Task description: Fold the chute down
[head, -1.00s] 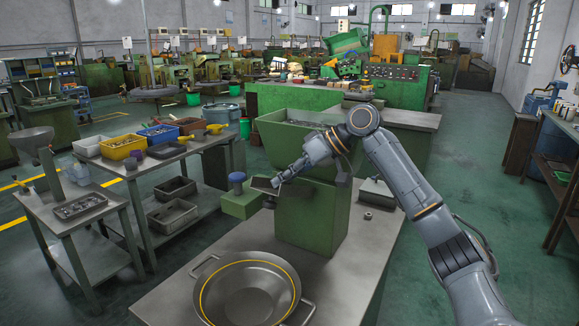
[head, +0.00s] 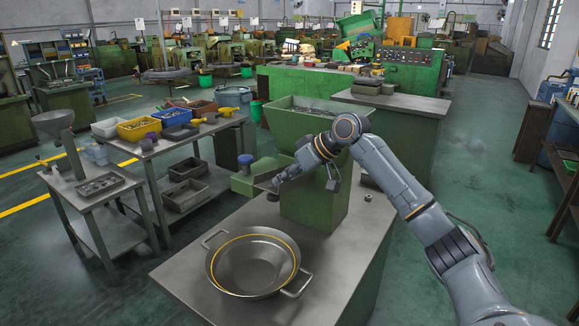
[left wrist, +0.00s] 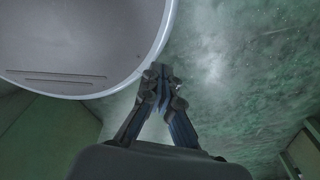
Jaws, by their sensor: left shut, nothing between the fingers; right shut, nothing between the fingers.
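The green hopper machine (head: 312,190) stands on the metal table, its bin holding many small parts. My left gripper (left wrist: 163,78) is shut and empty in the left wrist view, above the green floor beside a large pale round rim (left wrist: 165,45). It is outside the head view.
A wide metal pan (head: 252,264) with two handles sits on the metal table (head: 190,280) in front of the machine. A side bench with yellow (head: 138,129) and blue bins (head: 173,132) stands to the left. Green floor is open on the right.

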